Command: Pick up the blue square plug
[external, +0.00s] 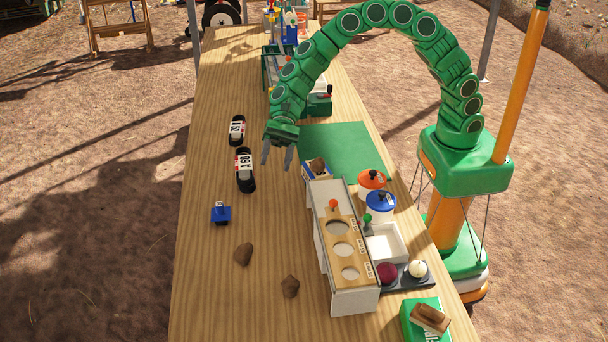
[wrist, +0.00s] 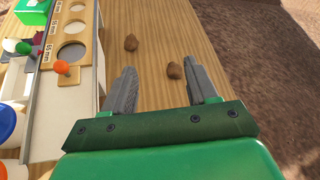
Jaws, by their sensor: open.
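The blue square plug (external: 220,215), a small blue block with a knob on top, sits on the left part of the wooden table in the external view. It does not show in the wrist view. My gripper (external: 277,160) is open and empty above the table, up and to the right of the plug in the external view and apart from it.
A white box with a wooden holed top (external: 343,245) stands right of the plug. Two brown lumps (external: 243,254) (external: 290,287) lie nearby. Lidded pots (external: 380,206) (external: 371,183) stand at right. Wood around the plug is clear.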

